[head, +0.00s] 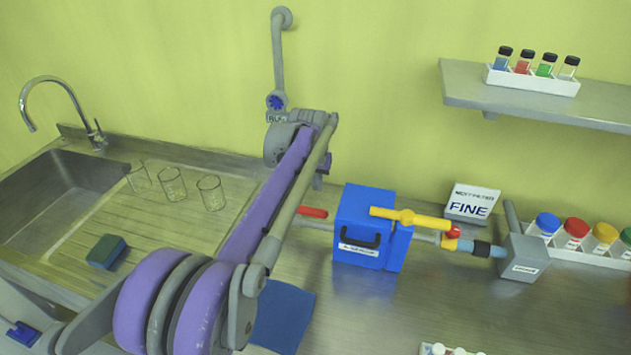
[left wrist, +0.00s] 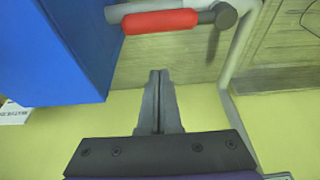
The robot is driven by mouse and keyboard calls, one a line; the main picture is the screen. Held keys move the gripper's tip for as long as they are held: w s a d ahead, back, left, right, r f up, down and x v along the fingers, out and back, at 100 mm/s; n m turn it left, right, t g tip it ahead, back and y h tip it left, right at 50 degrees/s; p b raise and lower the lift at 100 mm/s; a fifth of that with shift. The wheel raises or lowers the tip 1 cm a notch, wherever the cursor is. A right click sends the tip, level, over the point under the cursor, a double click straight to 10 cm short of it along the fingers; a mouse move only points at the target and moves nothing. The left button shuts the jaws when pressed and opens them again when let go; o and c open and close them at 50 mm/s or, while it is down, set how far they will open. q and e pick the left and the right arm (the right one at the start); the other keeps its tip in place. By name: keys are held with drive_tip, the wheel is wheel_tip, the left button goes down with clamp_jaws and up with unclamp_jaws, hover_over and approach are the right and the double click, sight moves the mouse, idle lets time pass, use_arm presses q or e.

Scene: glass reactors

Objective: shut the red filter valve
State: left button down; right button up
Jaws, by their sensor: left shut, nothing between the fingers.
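A red valve handle (head: 312,212) sticks out at the left of the blue filter box (head: 352,215), lying roughly level along the pipe. The left wrist view shows the red handle (left wrist: 160,21) beside the blue box (left wrist: 55,55), with a grey stem at its end. My left gripper (left wrist: 158,75) is shut and empty, its fingertips apart from the handle in that picture. In the head view my left arm reaches over the counter, and its fingers are mostly hidden behind the arm. My right gripper is not in view.
Glasses (head: 172,184) and a sponge (head: 107,252) are left. The front counter is partly clear.

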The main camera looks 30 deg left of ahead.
sight(303, 210)
use_arm(q)
drive_tip(key=x, duration=0.6)
drive_tip(key=s, duration=0.2)
drive_tip(key=s+d+r, duration=0.1)
drive_tip(key=s, duration=0.1)
